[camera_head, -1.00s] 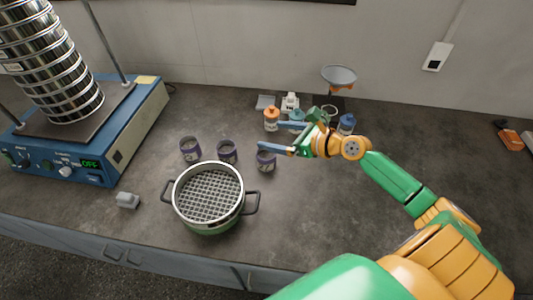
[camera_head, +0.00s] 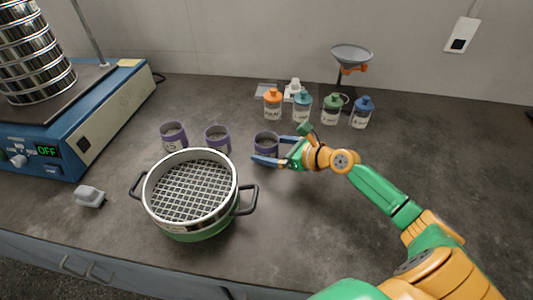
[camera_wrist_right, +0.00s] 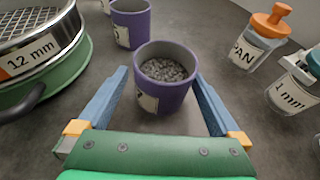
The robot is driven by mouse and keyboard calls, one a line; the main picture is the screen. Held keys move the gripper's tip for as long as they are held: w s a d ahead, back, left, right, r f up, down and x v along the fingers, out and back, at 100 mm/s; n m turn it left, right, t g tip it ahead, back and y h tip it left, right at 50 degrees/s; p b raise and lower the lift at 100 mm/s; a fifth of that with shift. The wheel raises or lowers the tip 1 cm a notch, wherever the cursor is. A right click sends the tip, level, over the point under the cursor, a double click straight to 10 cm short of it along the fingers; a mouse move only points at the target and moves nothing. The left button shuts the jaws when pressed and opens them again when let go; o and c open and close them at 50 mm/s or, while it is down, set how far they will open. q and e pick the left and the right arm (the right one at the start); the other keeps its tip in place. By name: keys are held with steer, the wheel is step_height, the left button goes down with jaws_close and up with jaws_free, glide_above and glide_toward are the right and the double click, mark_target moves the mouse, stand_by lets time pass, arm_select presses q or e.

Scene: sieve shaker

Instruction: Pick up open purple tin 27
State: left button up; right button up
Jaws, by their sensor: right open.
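Three open purple tins stand in a row on the dark bench: a left one (camera_head: 173,137), a middle one (camera_head: 217,140) and a right one (camera_head: 266,142). I cannot read a number 27 on any of them. My right gripper (camera_head: 274,148) is open, with its blue fingers on either side of the right tin. In the right wrist view this tin (camera_wrist_right: 164,95) stands upright between the spread fingers (camera_wrist_right: 160,74), holding grey granules, its label turned partly away. My left gripper is out of view.
A green pot with a 12 mm sieve (camera_head: 192,190) stands in front of the tins, its handle near my gripper. Several capped bottles, one of them orange (camera_head: 272,104), stand behind. A blue shaker (camera_head: 90,125) is at left. The bench at right is clear.

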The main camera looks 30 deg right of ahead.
steer(key=b+x, duration=0.1)
steer(key=x, duration=0.3)
steer(key=shift+w+f, duration=0.15)
steer(key=shift+w, duration=0.15)
steer(key=shift+c, duration=0.6)
steer(key=shift+s+d, duration=0.1)
steer(key=c, duration=1.2)
